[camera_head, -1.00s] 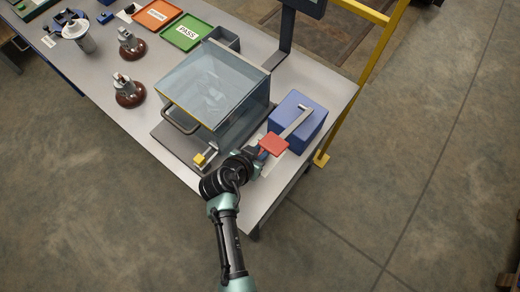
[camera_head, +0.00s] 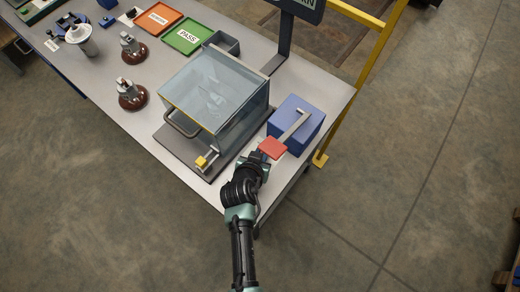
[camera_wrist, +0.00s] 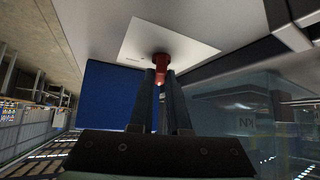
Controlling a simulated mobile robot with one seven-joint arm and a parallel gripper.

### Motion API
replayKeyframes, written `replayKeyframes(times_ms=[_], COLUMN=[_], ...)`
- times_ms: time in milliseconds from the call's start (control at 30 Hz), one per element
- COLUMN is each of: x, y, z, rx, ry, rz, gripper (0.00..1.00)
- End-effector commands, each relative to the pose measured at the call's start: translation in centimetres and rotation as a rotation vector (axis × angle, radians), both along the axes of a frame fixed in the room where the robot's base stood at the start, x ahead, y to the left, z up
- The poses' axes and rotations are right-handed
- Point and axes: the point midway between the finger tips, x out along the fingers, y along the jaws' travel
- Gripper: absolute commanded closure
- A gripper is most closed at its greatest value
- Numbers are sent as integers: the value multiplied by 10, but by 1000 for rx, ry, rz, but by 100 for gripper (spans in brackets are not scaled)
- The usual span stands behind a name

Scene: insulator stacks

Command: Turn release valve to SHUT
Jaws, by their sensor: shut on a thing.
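The release valve looks to be the red knob (camera_wrist: 160,66) in the wrist view, standing on a white plate (camera_wrist: 140,42) with small print too tiny to read. The two dark fingers of my gripper (camera_wrist: 160,78) are closed on the knob from either side. I cannot read which way the valve points.
A blue box (camera_head: 290,115) under the lever stands just right of the gripper. A clear-walled tank (camera_head: 215,90) with a bar handle and a yellow block (camera_head: 201,162) stand to the left. The table's (camera_head: 225,195) front edge is close to my arm.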

Motion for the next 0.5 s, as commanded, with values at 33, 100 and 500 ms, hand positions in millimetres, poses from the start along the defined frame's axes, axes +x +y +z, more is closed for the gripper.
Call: replayKeyframes(times_ms=[33, 100, 500], x=[-1, -1, -1], y=[-1, -1, -3], z=[4, 4, 1], rx=[1, 2, 4], ry=[3, 3, 1], rz=[29, 72, 283], gripper=[100, 100, 100])
